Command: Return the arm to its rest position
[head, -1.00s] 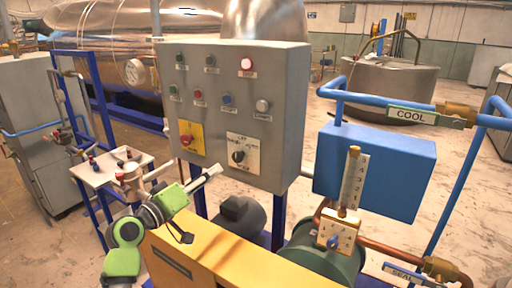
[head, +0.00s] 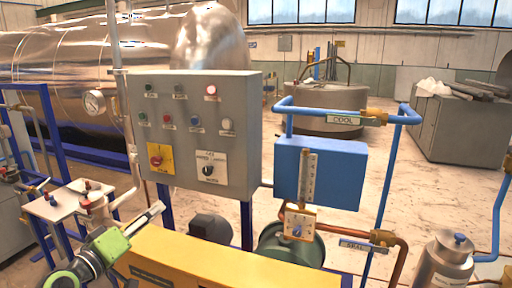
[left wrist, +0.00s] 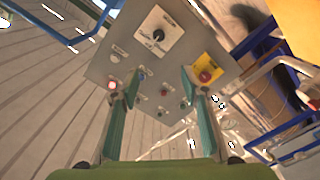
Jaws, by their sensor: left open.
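My left gripper (head: 150,214) is open and empty, at the end of my green and grey arm at the lower left of the head view. It appears just below the lower left corner of the grey control panel (head: 240,135), apart from it. The panel carries several buttons, a lit red lamp (head: 211,90), a yellow plate with a red knob (head: 157,160) and a black rotary switch (head: 208,170). In the left wrist view the two teal fingers (left wrist: 158,80) stand apart with the panel (left wrist: 150,60) beyond them. My right gripper is out of view.
A yellow housing (head: 220,268) runs below the panel. A small white tray table (head: 62,203) stands close on the left, beside pipes. A blue box (head: 325,172) with a gauge and blue pipes is on the right. A metal canister (head: 440,262) stands at lower right.

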